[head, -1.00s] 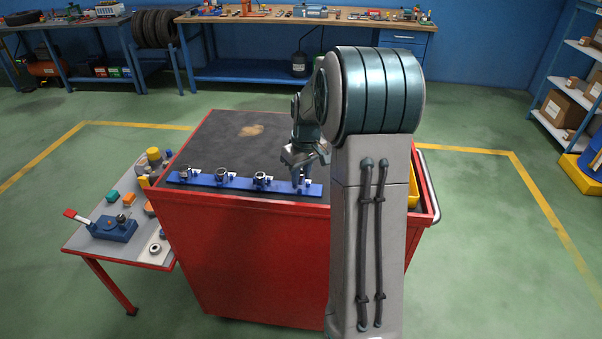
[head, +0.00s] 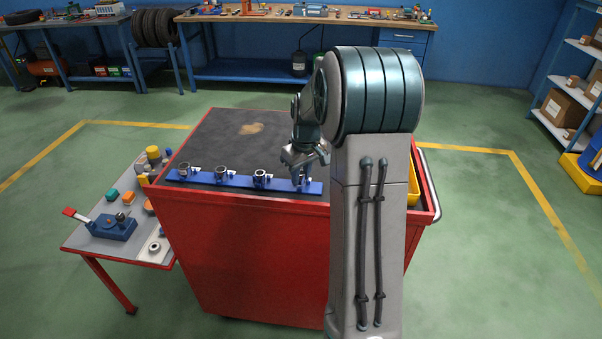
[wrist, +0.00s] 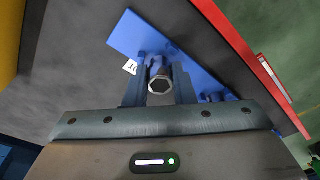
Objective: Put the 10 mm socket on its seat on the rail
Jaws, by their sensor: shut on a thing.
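My gripper (head: 302,180) is at the right end of the blue rail (head: 240,183), pointing down. In the wrist view its two fingers (wrist: 159,88) are shut on a metal socket (wrist: 159,82), whose hexagonal opening faces the camera. The rail's blue end plate (wrist: 134,34) lies behind the socket, with a white label reading "10" (wrist: 130,67) beside the left finger. The socket is close over the seat by that label. Whether it touches the seat is hidden by the fingers and the socket itself.
Three other sockets stand along the rail: left (head: 183,169), middle (head: 220,173) and nearer my gripper (head: 260,177). The rail lies along the front edge of the red cart's dark top (head: 235,135). A side table (head: 85,232) with small parts is at left.

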